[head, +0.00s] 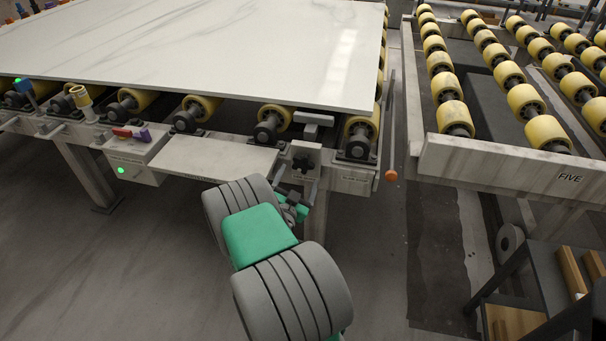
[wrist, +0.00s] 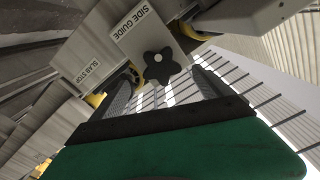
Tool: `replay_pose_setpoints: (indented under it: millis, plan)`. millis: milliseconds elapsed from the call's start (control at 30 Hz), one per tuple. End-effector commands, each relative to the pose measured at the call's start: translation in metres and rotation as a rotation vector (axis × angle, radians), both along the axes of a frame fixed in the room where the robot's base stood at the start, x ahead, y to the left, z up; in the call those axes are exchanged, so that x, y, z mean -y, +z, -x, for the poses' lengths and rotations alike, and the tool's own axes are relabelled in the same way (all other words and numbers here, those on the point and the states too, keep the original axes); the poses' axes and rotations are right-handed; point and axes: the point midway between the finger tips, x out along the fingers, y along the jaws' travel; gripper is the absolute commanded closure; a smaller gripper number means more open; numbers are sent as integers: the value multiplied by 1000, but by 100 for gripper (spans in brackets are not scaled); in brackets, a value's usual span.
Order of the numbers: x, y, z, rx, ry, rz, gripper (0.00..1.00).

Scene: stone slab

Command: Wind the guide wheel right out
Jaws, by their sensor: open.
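The guide wheel is a black star-shaped hand knob (wrist: 162,66) with a pale centre, beside a SIDE GUIDE label (wrist: 142,22) in the wrist view. In the head view the knob (head: 303,164) shows dark on the front of the roller table. My gripper (wrist: 163,84) is open, its two grey fingers pointing at the knob, one to each side of it in the picture. I see no clear contact. In the head view my gripper (head: 299,192) is just below and in front of the knob. A grey guide block (head: 312,118) sits above it by the slab's edge.
A large white slab (head: 200,45) lies on the yellow rollers. A SLAB STOP label (wrist: 89,70) is near the knob. An orange-tipped lever (head: 391,175) hangs to the right. A second roller rack (head: 500,155) marked FIVE stands across a gap.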

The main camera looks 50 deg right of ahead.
Motion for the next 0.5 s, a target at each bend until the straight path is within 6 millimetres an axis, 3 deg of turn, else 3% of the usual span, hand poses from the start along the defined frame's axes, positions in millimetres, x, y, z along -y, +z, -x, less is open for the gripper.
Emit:
replay_pose_setpoints:
  millis: [300,500]
  plan:
    - [52,5,-21,5,-2,1,11]
    - [68,4,-30,4,0,1,11]
